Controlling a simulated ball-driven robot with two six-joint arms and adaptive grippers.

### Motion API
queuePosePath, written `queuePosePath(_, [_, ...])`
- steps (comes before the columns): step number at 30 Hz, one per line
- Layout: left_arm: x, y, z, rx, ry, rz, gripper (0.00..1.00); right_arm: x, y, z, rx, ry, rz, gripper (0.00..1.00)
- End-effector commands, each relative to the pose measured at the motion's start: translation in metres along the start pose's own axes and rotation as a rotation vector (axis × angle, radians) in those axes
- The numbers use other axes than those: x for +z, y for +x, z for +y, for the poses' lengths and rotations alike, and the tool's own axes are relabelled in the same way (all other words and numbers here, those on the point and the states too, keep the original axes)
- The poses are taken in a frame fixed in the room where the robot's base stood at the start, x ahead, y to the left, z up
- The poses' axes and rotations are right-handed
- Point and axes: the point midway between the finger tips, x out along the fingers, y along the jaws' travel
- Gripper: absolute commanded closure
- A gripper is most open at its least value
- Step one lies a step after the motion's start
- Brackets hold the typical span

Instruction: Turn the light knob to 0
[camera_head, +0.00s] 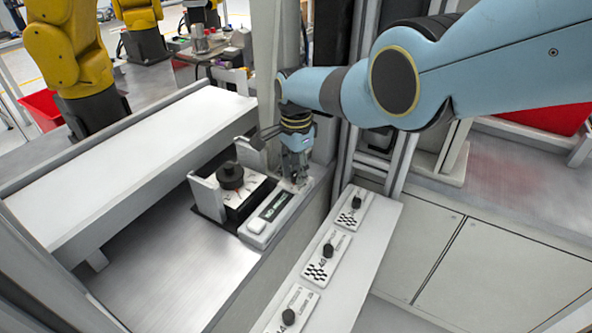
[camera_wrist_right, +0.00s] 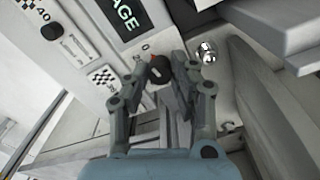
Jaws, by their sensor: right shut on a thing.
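The light knob (camera_wrist_right: 159,74) is a small black dial with a red mark on a pale panel, with a "0" printed beside it in the right wrist view. My right gripper (camera_wrist_right: 158,64) has its two fingers on either side of this knob, closed on it. In the head view my right gripper (camera_head: 296,180) reaches down to the far end of the pale panel (camera_head: 258,238), and the knob is hidden there. I cannot read the knob's exact setting. My left gripper is not in view.
A dark display (camera_head: 277,204) lies on the same panel. A box with a large black knob (camera_head: 230,175) stands to its left. Several more black knobs, one with a "40" label (camera_head: 328,250), line the white ledge in front. A shiny round button (camera_wrist_right: 206,52) is near the gripper.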

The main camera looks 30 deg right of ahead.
Motion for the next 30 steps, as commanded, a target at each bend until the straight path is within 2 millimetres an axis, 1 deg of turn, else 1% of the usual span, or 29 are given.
queuePosePath(2, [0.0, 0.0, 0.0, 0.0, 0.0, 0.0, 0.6, 0.0, -0.001, -0.001, -0.003, 0.0, 0.0, 1.0])
queuePosePath(3, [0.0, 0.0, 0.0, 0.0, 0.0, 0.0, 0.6, 0.0, -0.001, -0.001, -0.003, 0.0, 0.0, 0.72])
queuePosePath(7, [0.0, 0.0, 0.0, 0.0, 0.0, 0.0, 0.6, 0.0, -0.001, -0.001, -0.002, 0.0, 0.0, 0.55])
queuePosePath(8, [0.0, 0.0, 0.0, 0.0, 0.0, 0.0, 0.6, 0.0, -0.001, -0.001, -0.002, 0.0, 0.0, 0.53])
queuePosePath(16, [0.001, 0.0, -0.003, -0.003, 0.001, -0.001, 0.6, 0.0, -0.001, 0.0, -0.001, 0.0, 0.0, 0.53])
queuePosePath(20, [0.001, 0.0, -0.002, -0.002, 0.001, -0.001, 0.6, -0.001, -0.006, -0.001, -0.002, 0.0, 0.0, 0.53])
queuePosePath(26, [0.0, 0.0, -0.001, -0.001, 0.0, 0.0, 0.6, 0.0, -0.027, -0.001, -0.004, 0.0, 0.001, 0.53])
queuePosePath(30, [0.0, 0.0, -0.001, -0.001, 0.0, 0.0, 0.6, 0.0, -0.056, -0.002, -0.006, 0.0, 0.001, 0.53])
